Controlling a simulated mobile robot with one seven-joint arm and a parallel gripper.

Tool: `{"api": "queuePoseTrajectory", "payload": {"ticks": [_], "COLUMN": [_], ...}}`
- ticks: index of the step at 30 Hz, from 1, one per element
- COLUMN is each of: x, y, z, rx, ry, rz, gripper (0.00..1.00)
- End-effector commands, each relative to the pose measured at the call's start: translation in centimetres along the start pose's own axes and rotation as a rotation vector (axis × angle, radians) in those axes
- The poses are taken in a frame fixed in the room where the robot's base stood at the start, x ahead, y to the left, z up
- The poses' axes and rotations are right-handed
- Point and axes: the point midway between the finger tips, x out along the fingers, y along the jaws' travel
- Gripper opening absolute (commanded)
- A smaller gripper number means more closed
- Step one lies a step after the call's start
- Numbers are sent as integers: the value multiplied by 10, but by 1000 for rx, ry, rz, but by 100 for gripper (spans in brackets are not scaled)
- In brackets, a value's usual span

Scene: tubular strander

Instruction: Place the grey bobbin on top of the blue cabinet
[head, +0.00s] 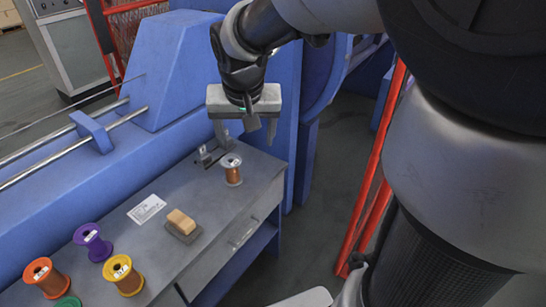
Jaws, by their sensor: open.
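The grey bobbin (232,169), with pale grey flanges and copper-coloured wire, stands upright near the far right end of a grey-topped workbench. My gripper (247,136) points down above it, a little to the right in the picture. Its two fingers are apart with nothing between them, and it appears clear of the bobbin. Tall blue housings stand behind the bench, including a sloped blue body (180,65); I cannot tell which of them is the blue cabinet.
The workbench (225,215) holds a tan block on a dark base (182,224), a white label (146,208), and orange (45,277), purple (93,241), yellow (123,274) and green (68,302) bobbins. A small bracket (207,155) stands beside the grey bobbin. Red rails (369,170) rise at right.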

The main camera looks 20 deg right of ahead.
Motion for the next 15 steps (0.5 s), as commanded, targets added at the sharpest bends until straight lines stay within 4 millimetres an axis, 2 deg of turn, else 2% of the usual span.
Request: {"api": "queuePoseTrajectory", "payload": {"ticks": [1, 6, 9, 12, 15], "x": [-30, -78, -92, -100, -103], "y": [6, 26, 35, 40, 43], "z": [15, 73, 104, 128, 142], "rx": [-28, -135, -193, -238, -267], "ry": [29, 59, 74, 87, 93], "rz": [-25, -63, -78, -87, -93], "gripper": [71, 71, 71, 71, 71]}}
